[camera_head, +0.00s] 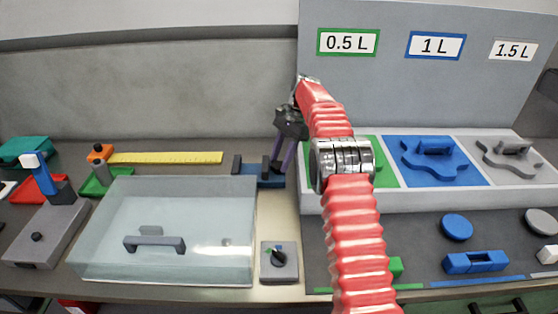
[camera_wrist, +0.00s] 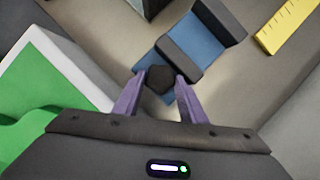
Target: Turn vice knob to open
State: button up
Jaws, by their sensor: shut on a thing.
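The vice (camera_head: 245,178) has a blue base and dark jaws and sits on the bench right behind the clear box. In the wrist view the vice (camera_wrist: 203,40) is at the top, its two dark jaws apart with blue base showing between them. Its dark faceted knob (camera_wrist: 160,80) faces me. My gripper (camera_wrist: 156,83) has its purple fingers on either side of the knob, shut on it. In the head view my gripper (camera_head: 283,166) points down at the vice's right end and hides the knob.
The clear box (camera_head: 190,240) with a dark handle stands left of my arm. A small box with a dark dial (camera_head: 279,258) is at the front. A yellow ruler (camera_head: 165,158) lies behind. The white-edged rack (camera_head: 455,200) with green, blue and grey bays is on the right.

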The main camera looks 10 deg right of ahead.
jog(key=shift+w+a+n+g, duration=0.2)
jog(key=shift+n+g, duration=0.1)
jog(key=shift+n, duration=0.5)
jog(key=shift+s+a, duration=0.15)
jog(key=shift+a, duration=0.05)
jog(key=shift+f, duration=0.2)
dwell(0.7)
jog(key=o, duration=0.8)
jog(key=shift+s, duration=0.1)
jog(key=shift+o, duration=1.3)
jog(key=shift+d+r, duration=0.2)
jog(key=shift+d, duration=0.05)
jog(key=shift+c, duration=0.2)
